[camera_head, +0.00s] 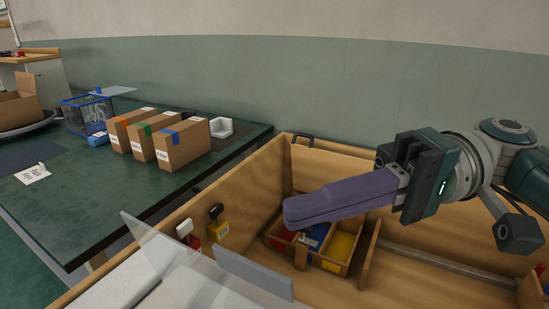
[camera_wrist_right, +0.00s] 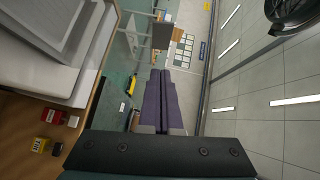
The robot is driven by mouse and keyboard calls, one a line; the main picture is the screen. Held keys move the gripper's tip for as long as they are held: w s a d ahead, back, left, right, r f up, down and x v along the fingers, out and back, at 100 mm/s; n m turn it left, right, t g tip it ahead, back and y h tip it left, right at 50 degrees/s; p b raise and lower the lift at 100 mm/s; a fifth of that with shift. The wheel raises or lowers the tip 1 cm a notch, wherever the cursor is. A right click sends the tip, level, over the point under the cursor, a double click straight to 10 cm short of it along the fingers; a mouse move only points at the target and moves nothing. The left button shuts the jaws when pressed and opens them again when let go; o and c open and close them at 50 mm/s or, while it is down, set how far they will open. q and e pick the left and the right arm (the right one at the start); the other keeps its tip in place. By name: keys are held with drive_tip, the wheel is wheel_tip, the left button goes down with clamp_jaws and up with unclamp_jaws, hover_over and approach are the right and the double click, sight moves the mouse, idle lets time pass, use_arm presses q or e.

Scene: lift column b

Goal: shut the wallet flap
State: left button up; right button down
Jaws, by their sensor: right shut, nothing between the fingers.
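I cannot make out a wallet or its flap in either view. My right gripper (camera_head: 291,212) comes in from the right in the head view. Its long purple fingers lie together with nothing between them, above the small divided wooden tray. The fingers also show in the wrist view (camera_wrist_right: 162,76), side by side and closed. My left gripper is in neither view.
A wooden bin holds a divided tray (camera_head: 306,262) with red, blue and yellow things. A clear sheet (camera_head: 172,258) and grey panel (camera_head: 252,275) stand in front. Cardboard boxes (camera_head: 182,146) and a blue-rimmed basket (camera_head: 84,115) stand on the green table (camera_head: 150,188).

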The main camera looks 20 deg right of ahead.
sight(240, 263)
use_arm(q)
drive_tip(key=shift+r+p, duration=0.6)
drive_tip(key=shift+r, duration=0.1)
use_arm(e)
drive_tip(key=shift+s+a+f, duration=0.2)
drive_tip(key=shift+s+a, duration=0.4)
drive_tip(key=shift+a, duration=0.25)
drive_tip(key=shift+s+a+f, duration=0.15)
drive_tip(key=shift+s+a, duration=0.45)
drive_tip(key=shift+a, duration=0.25)
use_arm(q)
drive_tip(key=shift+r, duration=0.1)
